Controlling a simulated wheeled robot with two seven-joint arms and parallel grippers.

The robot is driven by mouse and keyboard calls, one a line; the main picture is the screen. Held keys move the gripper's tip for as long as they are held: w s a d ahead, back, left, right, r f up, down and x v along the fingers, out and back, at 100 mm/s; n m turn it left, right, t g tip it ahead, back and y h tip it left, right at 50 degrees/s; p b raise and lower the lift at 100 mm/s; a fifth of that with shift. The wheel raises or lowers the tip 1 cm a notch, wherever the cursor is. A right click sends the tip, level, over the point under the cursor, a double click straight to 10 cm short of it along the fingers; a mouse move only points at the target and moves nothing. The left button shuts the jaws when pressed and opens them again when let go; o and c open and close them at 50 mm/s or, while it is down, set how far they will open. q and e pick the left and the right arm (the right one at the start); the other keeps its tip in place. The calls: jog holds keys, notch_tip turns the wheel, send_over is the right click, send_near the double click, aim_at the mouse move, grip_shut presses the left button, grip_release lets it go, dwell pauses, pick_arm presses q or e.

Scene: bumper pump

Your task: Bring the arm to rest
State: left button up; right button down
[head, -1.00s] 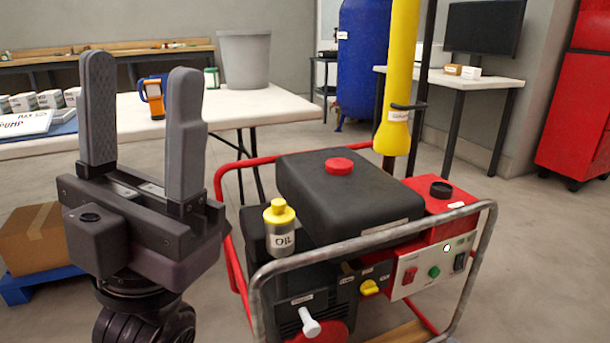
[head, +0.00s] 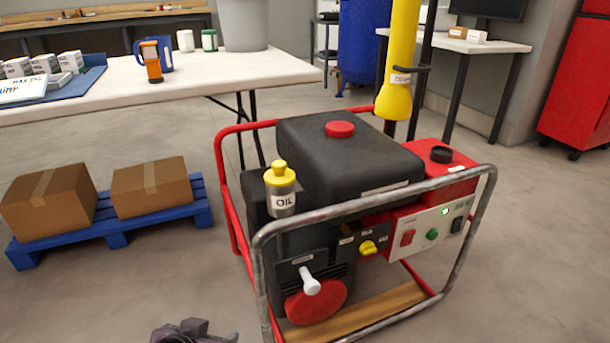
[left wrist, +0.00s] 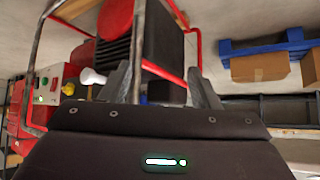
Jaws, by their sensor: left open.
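My left gripper (head: 195,332) shows only as a small dark piece at the bottom edge of the head view, low and left of the generator. In the left wrist view its two grey fingers (left wrist: 163,85) stand apart with nothing held between them. The red and black generator (head: 345,175) stands in its tube frame on the floor. A small lamp (head: 445,211) on its panel glows green. The generator also shows upside down in the left wrist view (left wrist: 115,20), beyond the fingers. My right gripper is in neither view.
A blue pallet (head: 115,236) with two cardboard boxes (head: 150,187) lies left of the generator. A white table (head: 200,76) stands behind, with a grey bin (head: 242,25) and an orange handheld device (head: 151,62). Floor in front of the pallet is clear.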

pick_arm(q)
jog(key=s+a+f+g+y+p, duration=0.1)
jog(key=s+f+g+p, duration=0.2)
jog(key=s+f+p, duration=0.55)
jog(key=s+a+f+g+p, duration=0.25)
jog(key=f+p, duration=0.25)
jog(key=p, duration=0.8)
jog(key=s+a+g+p, duration=0.2)
jog(key=s+a+p, duration=0.1)
jog(key=s+p, duration=1.6)
jog(key=r+p, duration=0.1)
jog(key=p, duration=0.1)
jog(key=shift+s+y+p, duration=0.3)
jog(key=shift+s+p, duration=0.05)
jog(key=shift+s, duration=0.05)
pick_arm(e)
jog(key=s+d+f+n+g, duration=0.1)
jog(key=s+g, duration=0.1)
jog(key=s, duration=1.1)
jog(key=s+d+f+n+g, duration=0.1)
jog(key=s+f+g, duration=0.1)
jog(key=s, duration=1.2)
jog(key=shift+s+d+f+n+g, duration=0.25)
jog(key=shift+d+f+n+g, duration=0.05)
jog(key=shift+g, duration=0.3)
